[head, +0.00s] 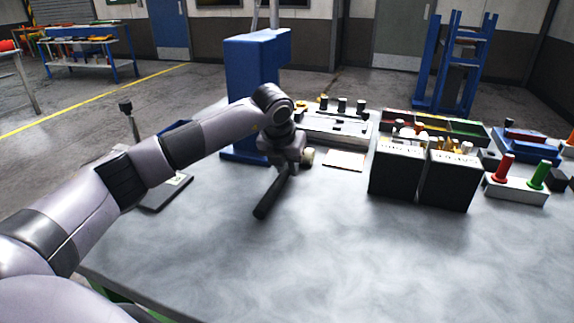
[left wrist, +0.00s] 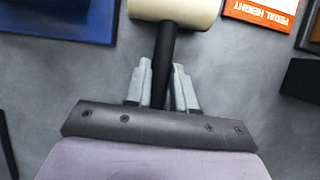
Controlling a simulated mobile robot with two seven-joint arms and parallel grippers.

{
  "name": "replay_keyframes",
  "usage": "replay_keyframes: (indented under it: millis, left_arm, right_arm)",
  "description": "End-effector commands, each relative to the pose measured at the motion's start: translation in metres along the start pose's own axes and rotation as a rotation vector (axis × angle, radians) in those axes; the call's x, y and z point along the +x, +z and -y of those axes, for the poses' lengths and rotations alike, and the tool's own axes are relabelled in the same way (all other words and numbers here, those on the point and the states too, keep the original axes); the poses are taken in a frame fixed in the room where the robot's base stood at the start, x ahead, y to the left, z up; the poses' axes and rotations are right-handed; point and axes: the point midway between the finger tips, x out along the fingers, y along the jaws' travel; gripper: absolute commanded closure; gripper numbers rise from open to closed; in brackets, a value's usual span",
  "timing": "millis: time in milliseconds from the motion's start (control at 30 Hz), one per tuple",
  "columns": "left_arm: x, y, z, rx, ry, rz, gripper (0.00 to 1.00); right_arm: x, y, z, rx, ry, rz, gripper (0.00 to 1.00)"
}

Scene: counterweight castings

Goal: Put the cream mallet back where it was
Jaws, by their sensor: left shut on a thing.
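My left gripper (head: 293,160) is over the table, seen from behind in the head view. In the left wrist view its two grey fingers (left wrist: 162,88) are shut on the black handle of the cream mallet (left wrist: 166,62). The mallet's cream head (left wrist: 178,10) lies beyond the fingertips, cut off by the top edge. In the head view the black handle (head: 272,194) slants toward the front, and a bit of the cream head (head: 308,156) shows beside the gripper. I cannot tell whether the mallet touches the table. My right gripper is not in view.
A blue stand (head: 246,75) rises behind the gripper. A flat card (head: 344,161) lies to its right, and two black boxes (head: 397,174) stand further right. A white block with red and green pegs (head: 515,191) is at far right. The table's front middle (head: 340,260) is clear.

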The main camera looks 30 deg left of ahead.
Motion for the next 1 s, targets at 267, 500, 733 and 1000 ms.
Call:
replay_keyframes:
  millis: [267,500,733,1000]
  left_arm:
    - [0.001,-0.001,0.000,0.000,0.002,-0.005,0.50]
    - [0.000,-0.001,0.000,0.000,0.001,-0.004,0.50]
    - [-0.027,0.001,0.000,0.000,0.000,0.002,0.50]
    - [-0.085,0.001,0.000,0.001,0.000,0.002,0.50]
  right_arm:
    - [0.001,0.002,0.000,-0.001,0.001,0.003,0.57]
    - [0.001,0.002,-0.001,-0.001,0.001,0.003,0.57]
    - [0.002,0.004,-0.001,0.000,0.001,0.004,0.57]
    - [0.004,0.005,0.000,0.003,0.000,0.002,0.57]
